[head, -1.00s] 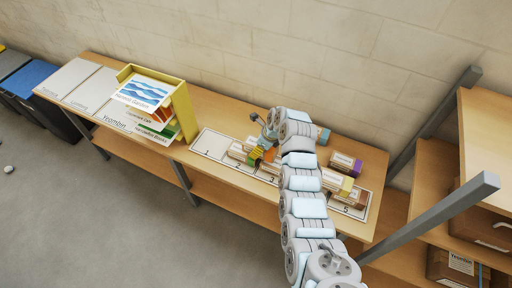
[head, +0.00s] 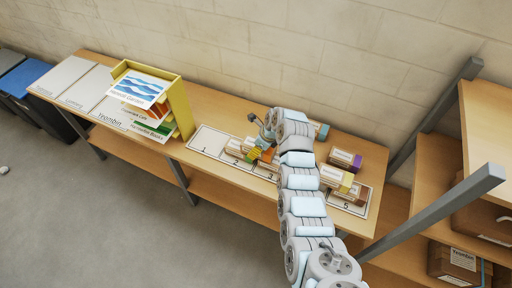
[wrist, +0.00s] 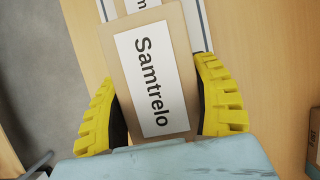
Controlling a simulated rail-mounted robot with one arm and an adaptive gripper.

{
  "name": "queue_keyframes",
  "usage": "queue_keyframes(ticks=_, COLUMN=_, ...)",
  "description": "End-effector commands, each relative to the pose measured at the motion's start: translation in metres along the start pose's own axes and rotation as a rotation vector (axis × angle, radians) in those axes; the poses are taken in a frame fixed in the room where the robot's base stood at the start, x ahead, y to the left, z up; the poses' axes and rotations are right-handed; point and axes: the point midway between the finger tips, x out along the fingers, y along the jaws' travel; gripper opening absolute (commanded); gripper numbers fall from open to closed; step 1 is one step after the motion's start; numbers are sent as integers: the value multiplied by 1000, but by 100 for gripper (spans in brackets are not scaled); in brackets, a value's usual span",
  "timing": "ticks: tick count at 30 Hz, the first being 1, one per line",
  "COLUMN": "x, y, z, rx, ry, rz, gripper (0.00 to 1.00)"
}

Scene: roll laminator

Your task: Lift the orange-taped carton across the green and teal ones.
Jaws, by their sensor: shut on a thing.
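The orange-taped carton (head: 267,154) is in the numbered strip's middle part in the head view, just below my gripper (head: 267,141). The teal-taped carton (head: 322,131) is behind and to the right, partly hidden by my arm.
The numbered strip (head: 208,141) is bare at slot 1. Yellow-taped (head: 338,178) and purple-taped (head: 346,160) cartons stand to the right. A yellow holder (head: 181,106) with signs stands left on the table. A grey rack post (head: 440,208) is at right.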

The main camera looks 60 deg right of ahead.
Motion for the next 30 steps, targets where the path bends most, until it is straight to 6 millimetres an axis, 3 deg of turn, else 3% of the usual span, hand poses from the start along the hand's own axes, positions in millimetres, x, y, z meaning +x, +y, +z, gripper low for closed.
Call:
queue_keyframes(ticks=5, x=4, y=0, z=-2, rx=0, ry=0, rz=1, gripper=22)
queue_keyframes(ticks=6, x=4, y=0, z=-2, rx=0, ry=0, rz=1, gripper=72)
queue_keyframes(ticks=9, x=4, y=0, z=-1, rx=0, ry=0, rz=1, gripper=94)
queue_keyframes(ticks=20, x=3, y=0, z=-1, rx=0, ry=0, rz=1, gripper=94)
queue_keyframes(ticks=30, x=-25, y=0, z=0, rx=-3, ry=-3, rz=-2, gripper=94)
